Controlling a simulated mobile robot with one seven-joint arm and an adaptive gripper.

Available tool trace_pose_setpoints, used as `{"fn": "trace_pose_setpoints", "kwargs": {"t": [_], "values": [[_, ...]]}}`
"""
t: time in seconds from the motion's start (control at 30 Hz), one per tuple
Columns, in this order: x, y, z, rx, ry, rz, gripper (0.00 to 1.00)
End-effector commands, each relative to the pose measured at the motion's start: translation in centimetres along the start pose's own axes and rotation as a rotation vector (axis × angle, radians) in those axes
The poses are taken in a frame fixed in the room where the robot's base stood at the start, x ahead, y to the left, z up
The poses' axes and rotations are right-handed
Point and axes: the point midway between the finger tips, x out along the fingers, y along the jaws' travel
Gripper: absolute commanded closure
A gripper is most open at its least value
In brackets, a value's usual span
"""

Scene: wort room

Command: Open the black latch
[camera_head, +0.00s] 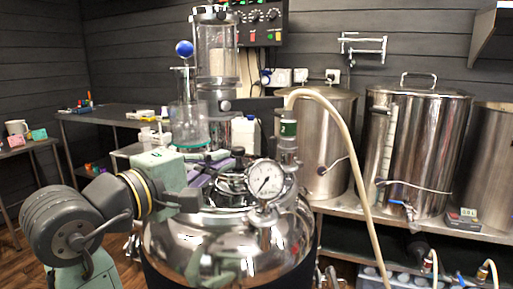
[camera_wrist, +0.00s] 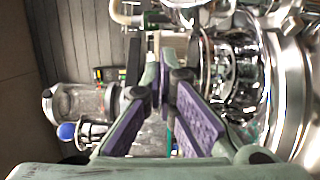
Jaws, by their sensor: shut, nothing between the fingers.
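A polished steel vessel (camera_head: 235,235) stands in front of me with a round hatch on its domed lid. A small black part (camera_head: 237,152), perhaps the black latch, shows at the hatch just beyond my gripper; I cannot tell its state. My gripper (camera_head: 222,160) is over the left side of the lid, close to the hatch, its purple-padded fingers partly hidden by its own body. In the wrist view my gripper (camera_wrist: 168,85) is shut and empty, with its tips drawn together. The shiny hatch metal (camera_wrist: 232,75) lies right of the fingers; I cannot tell whether they touch.
A pressure gauge (camera_head: 265,179) stands up at the lid's front. A hose (camera_head: 345,140) curves down on the right. Glassware (camera_head: 187,115) and a glass column (camera_head: 217,55) stand behind my gripper. Steel kettles (camera_head: 412,145) stand on the right shelf.

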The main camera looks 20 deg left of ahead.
Motion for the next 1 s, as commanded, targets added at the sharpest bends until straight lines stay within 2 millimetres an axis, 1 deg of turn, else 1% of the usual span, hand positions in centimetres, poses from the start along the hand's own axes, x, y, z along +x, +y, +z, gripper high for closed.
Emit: {"fn": "trace_pose_setpoints", "kwargs": {"t": [0.17,0.27,0.37,0.6,0.7,0.83,1.0], "values": [[0.1,0.1,0.0,0.001,0.001,0.002,1.00],[0.7,0.1,0.0,0.001,0.000,0.002,1.00],[2.1,0.1,0.0,0.001,-0.001,0.001,1.00],[6.5,0.2,0.0,0.000,-0.001,0.002,1.00],[8.1,0.2,0.0,0.001,-0.001,0.002,1.00],[9.4,0.1,0.0,0.002,0.001,0.003,1.00],[10.0,0.1,-0.1,0.003,0.002,0.003,1.00]]}}
